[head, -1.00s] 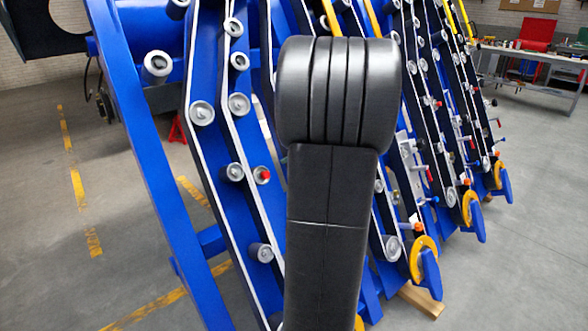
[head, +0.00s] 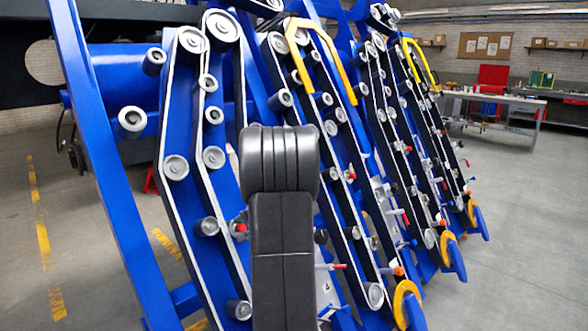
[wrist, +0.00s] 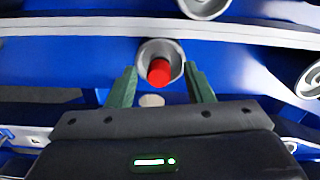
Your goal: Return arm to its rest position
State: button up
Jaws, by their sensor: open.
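My gripper (wrist: 163,78) shows in the wrist view with its two green fingers apart. A grey roller with a red cap (wrist: 159,71) lies between the fingertips in that view, with blue panel around it. I cannot tell whether the fingers touch it. In the head view my black arm stands upright in the middle, in front of the blue harvester chassis (head: 102,190). The arm hides my gripper there.
The chassis carries belts and many grey rollers (head: 175,167) close around my arm. Yellow curved guards (head: 405,300) stick out at lower right. Grey floor is clear at right (head: 530,230) and left. A workbench (head: 525,103) stands far back right.

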jog(key=shift+s+d+r, duration=0.15)
jog(key=shift+s, duration=0.05)
jog(key=shift+s+d, duration=0.1)
jog(key=v, duration=1.4)
jog(key=x, duration=1.4)
jog(key=shift+a, duration=0.2)
jog(key=shift+s+d+r+p, duration=0.45)
jog(key=shift+d+r+p, duration=0.25)
jog(key=shift+d+p, duration=0.05)
jog(key=shift+s+r+p, duration=0.15)
jog(key=shift+s+p, duration=0.05)
jog(key=shift+p, duration=0.2)
jog(key=shift+w+a+f+p, duration=0.1)
jog(key=shift+w+f+p, duration=0.1)
jog(key=shift+f+p, duration=0.1)
jog(key=shift+s+d+r+p, duration=0.3)
jog(key=shift+s+d+r, duration=0.1)
jog(key=shift+d, duration=0.05)
jog(key=shift+s+d, duration=0.15)
